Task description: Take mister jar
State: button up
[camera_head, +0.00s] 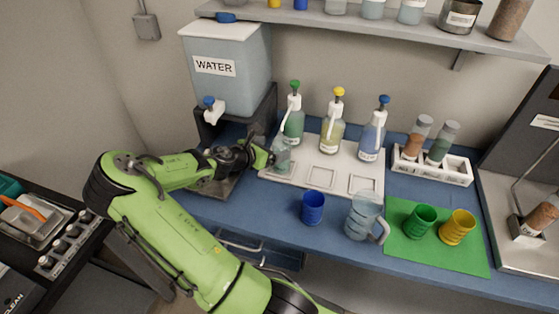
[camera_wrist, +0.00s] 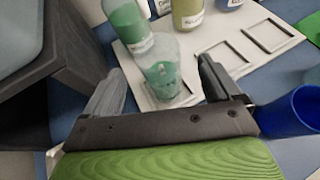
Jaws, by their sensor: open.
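A clear jar (camera_head: 281,158) with some green in its bottom stands on the white tray (camera_head: 277,178), in front of the pump bottle with the green top (camera_head: 292,120). In the wrist view the jar (camera_wrist: 162,70) stands upright between my two fingers, with a gap on each side. My gripper (camera_head: 268,156) is open and reaches in from the left at the jar. It also shows in the wrist view (camera_wrist: 160,88), with nothing held. No label reading "mister" can be read on the jar.
A water dispenser (camera_head: 228,70) on a dark stand is close left of my gripper. Yellow-topped (camera_head: 332,125) and blue-topped (camera_head: 373,135) bottles stand right. A blue cup (camera_head: 313,208) and a clear pitcher (camera_head: 363,216) stand in front of the tray. A shelf (camera_head: 400,32) runs above.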

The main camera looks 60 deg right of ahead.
aim_at(287, 143)
jog(key=b+x, duration=0.1)
jog(key=x, duration=0.7)
jog(key=shift+w, duration=0.1)
jog(key=shift+c, duration=0.6)
jog(key=shift+r, duration=0.1)
grip_shut()
jog(key=shift+r, duration=0.1)
